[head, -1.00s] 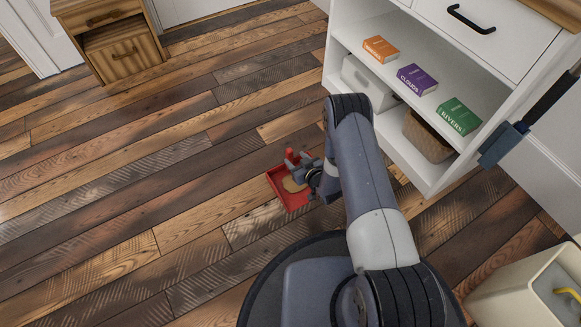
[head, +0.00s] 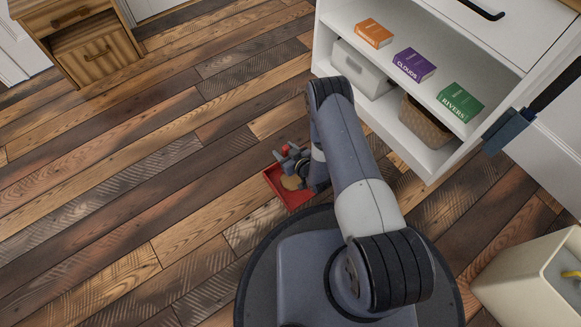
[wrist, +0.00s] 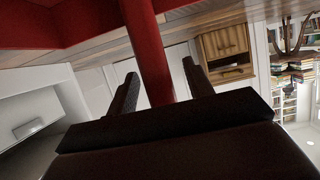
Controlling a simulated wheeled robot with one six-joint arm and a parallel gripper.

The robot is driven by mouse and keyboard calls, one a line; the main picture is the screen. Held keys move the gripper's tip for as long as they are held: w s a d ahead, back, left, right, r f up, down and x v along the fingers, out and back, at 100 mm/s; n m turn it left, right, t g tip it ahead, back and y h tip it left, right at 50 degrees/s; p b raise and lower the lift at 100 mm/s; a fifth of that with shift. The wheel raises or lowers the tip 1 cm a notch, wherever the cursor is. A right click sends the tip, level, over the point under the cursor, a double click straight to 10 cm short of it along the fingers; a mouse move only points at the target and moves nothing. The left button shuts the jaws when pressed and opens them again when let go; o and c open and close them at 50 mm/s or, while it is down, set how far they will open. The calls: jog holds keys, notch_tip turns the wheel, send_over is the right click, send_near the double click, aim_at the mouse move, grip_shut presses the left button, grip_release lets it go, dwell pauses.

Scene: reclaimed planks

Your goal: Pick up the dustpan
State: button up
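The red dustpan (head: 272,183) lies on the plank floor just beyond my base, with a tan patch inside its pan. Its red handle tip (head: 285,149) shows just above my gripper (head: 292,161). In the wrist view the red handle (wrist: 148,45) runs between the two dark fingers of my gripper (wrist: 160,68). The fingers stand apart, one on each side of the handle, with a gap visible on the right side. My arm hides part of the dustpan's right side in the head view.
A white shelf unit (head: 445,160) with books, a bin and a basket stands close on the right. A cream open box (head: 520,275) is at lower right. A wooden nightstand (head: 92,62) is at the far left. The floor on the left is clear.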

grip_shut()
dwell(0.3)
dwell(0.3)
